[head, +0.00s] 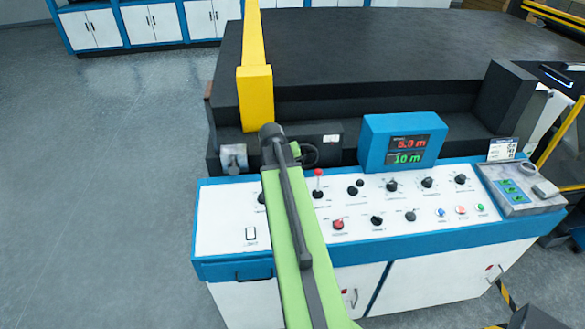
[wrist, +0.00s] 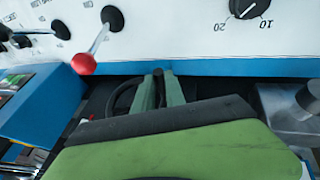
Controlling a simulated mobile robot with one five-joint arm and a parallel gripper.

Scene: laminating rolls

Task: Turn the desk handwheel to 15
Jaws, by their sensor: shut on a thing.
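A black curved rim (wrist: 122,97), which looks like part of the desk handwheel, shows beside my fingers in the wrist view, behind the desk panel's edge. In the head view the rim (head: 310,153) shows just right of my arm's end; the rest is hidden. My gripper (wrist: 160,78) is shut on a dark part there that seems to belong to this wheel. The fingers hide most of it. A display (head: 404,142) shows a red figure, 5.0 m or 6.0 m, above a green 10 m. A black pointer knob (wrist: 243,6) has the marks 10 and 20.
A red-ball lever (wrist: 84,63) stands close to my fingers, right of my arm in the head view (head: 318,173). Several knobs and buttons cover the white panel (head: 375,240). A yellow post (head: 255,95) rises behind my arm's end. Open floor (head: 90,190) lies left.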

